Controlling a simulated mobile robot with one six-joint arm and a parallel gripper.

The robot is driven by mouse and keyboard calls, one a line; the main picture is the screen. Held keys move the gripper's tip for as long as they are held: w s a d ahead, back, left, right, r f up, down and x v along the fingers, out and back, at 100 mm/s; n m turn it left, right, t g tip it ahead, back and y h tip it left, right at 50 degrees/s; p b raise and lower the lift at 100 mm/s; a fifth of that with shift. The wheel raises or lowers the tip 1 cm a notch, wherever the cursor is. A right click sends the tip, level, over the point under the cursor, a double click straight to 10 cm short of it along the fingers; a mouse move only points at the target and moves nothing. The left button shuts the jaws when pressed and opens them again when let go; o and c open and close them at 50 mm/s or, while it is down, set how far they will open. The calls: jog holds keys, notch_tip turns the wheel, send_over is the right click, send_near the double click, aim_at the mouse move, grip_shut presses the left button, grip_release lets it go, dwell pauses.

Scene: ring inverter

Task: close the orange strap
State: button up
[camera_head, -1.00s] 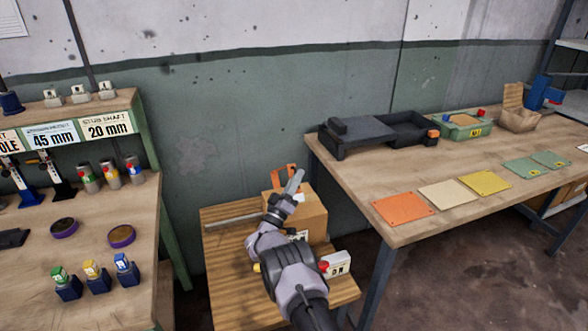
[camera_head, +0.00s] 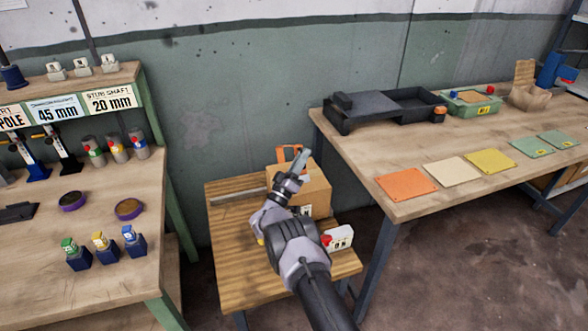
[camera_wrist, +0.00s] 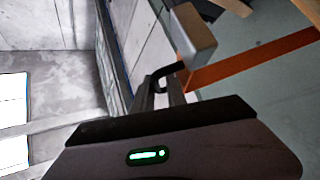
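The orange strap (camera_head: 283,153) stands up as a loop at the back of a cardboard box (camera_head: 313,191) on a low wooden table. In the wrist view the strap (camera_wrist: 252,60) runs as a flat band from the upper right towards my fingertips. My gripper (camera_head: 294,177) is above the box, in front of the strap. In the wrist view my gripper (camera_wrist: 161,92) has its fingers close together around a bent black rod of a grey block (camera_wrist: 197,33). The strap's end is hidden behind the block, so I cannot tell whether they touch.
A white switch box (camera_head: 341,239) with a red button sits at the low table's (camera_head: 235,265) front right. A metal bar (camera_head: 237,196) lies at its back left. A workbench (camera_head: 455,205) with coloured plates is right; a left bench (camera_head: 90,205) holds small bottles.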

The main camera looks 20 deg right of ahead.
jog(key=p+v, duration=0.4)
jog(key=v, duration=1.3)
jog(key=shift+p, duration=0.3)
jog(key=shift+w, duration=0.15)
